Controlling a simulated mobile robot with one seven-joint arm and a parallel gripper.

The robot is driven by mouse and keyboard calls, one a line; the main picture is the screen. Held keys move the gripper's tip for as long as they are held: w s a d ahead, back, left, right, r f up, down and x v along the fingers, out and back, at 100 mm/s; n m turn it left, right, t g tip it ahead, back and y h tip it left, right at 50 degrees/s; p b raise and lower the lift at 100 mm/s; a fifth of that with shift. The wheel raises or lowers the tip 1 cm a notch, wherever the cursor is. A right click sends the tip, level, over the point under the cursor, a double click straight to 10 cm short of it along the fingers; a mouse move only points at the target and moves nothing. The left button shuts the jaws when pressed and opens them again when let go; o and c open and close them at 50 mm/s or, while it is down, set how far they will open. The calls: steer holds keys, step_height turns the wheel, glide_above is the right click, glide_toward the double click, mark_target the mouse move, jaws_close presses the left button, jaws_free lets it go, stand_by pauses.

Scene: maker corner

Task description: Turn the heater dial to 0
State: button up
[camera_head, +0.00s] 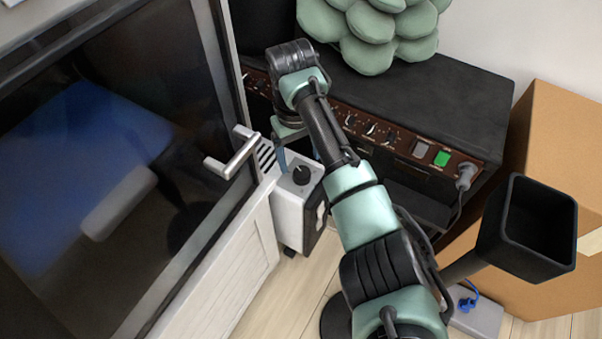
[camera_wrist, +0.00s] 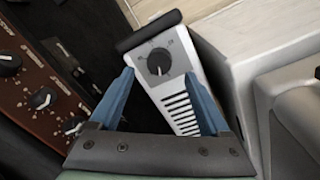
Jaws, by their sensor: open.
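The heater (camera_head: 294,213) is a small white box with a black side, standing on the floor beside the white cabinet. Its round black dial (camera_head: 302,175) is on the top face. In the wrist view the heater (camera_wrist: 176,79) lies between and beyond my fingers, with the dial (camera_wrist: 158,62) near its dark-edged end and a slotted vent below it. The dial's markings are too small to read. My gripper (camera_wrist: 163,80) has two blue fingers, open and empty, spread to either side of the heater top. In the head view my gripper (camera_head: 282,158) is partly hidden by my wrist, close to the dial.
A black device with a brown knob panel (camera_head: 375,132) stands right of the heater, a green plush (camera_head: 370,30) on it. The glass-door cabinet's handle (camera_head: 232,153) juts out close on the left. A cardboard box (camera_head: 560,140) and black bin (camera_head: 527,228) stand right.

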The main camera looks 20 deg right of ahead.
mark_target(302, 172)
step_height(302, 172, down, 6)
steer(key=shift+d+r+b, duration=0.15)
steer(key=shift+r+b, duration=0.1)
steer(key=shift+b, duration=1)
jaws_close()
steer(key=shift+r+p, duration=0.15)
steer(key=shift+p, duration=0.15)
